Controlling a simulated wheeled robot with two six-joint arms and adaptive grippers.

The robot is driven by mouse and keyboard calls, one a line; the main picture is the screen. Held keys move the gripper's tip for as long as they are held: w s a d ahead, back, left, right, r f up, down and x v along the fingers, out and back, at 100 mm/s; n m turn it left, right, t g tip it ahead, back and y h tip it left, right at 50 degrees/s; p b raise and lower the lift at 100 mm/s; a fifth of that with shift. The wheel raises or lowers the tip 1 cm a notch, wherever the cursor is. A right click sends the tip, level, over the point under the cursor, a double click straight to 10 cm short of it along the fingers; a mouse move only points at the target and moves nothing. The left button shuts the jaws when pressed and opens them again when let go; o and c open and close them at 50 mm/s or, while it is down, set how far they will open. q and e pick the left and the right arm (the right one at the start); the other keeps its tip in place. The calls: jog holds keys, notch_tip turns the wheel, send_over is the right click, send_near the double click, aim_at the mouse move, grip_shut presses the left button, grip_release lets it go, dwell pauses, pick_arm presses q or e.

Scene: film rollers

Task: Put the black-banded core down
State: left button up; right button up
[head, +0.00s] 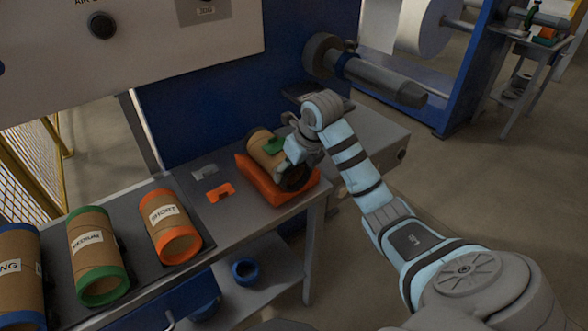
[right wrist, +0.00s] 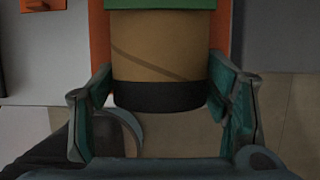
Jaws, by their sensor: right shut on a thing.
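The brown cardboard core (head: 264,150) lies tilted at the orange cradle (head: 272,188) on the bench's right end. I cannot tell whether the core's full weight rests on the cradle. My left gripper is out of view.
Cores with orange (head: 169,225), green (head: 97,255) and blue (head: 20,275) bands lie in a row on the bench at left. A small orange piece (head: 220,192) lies between them and the cradle. A grey roller shaft (head: 375,75) juts out behind my arm.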

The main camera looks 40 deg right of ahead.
jog(key=o, duration=1.4)
jog(key=p+v, duration=0.8)
jog(key=v, duration=0.4)
jog(key=shift+r, duration=0.2)
jog(key=shift+f, duration=0.1)
